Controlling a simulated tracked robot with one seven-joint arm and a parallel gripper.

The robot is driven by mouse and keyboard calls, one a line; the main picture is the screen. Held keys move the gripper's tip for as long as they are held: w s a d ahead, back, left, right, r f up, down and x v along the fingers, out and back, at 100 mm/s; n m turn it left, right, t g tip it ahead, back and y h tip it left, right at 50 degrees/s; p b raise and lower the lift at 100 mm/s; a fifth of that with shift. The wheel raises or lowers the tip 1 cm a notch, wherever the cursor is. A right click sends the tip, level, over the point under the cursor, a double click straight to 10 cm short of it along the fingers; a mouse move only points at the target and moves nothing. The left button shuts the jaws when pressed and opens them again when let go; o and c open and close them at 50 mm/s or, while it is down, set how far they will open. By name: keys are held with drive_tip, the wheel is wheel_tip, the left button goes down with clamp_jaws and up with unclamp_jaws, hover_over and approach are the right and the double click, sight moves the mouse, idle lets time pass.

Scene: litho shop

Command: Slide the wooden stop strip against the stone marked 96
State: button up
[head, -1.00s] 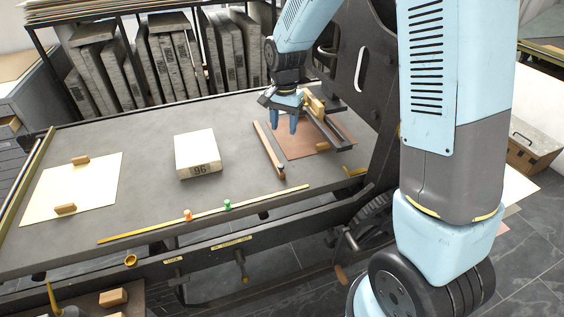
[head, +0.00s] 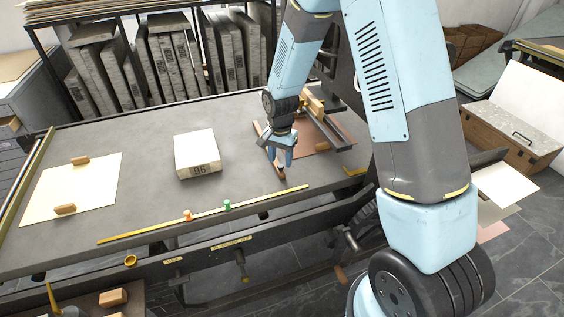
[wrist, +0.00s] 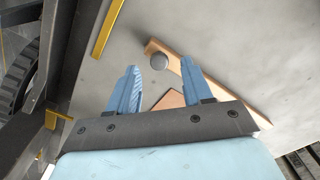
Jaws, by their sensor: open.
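The stone marked 96 (head: 197,153) is a pale block lying on the grey press bed, left of my gripper. The wooden stop strip (head: 262,136) is a thin brown bar on the bed, to the right of the stone and apart from it. In the wrist view the strip (wrist: 225,85) runs diagonally beyond my fingers, with a dark round knob (wrist: 159,62) near one end. My gripper (head: 281,158) is open and empty at the strip, its fingers partly covering the strip in the head view. In the wrist view the knob appears between the open fingertips (wrist: 160,78); contact cannot be told.
A reddish-brown sheet (head: 308,137) lies right of the strip, with a dark bar and wooden block over it. A yellow rule (head: 150,228) with orange and green markers lies along the front edge. The bed between strip and stone is clear.

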drive_tip(key=shift+f, duration=1.1)
clamp_jaws()
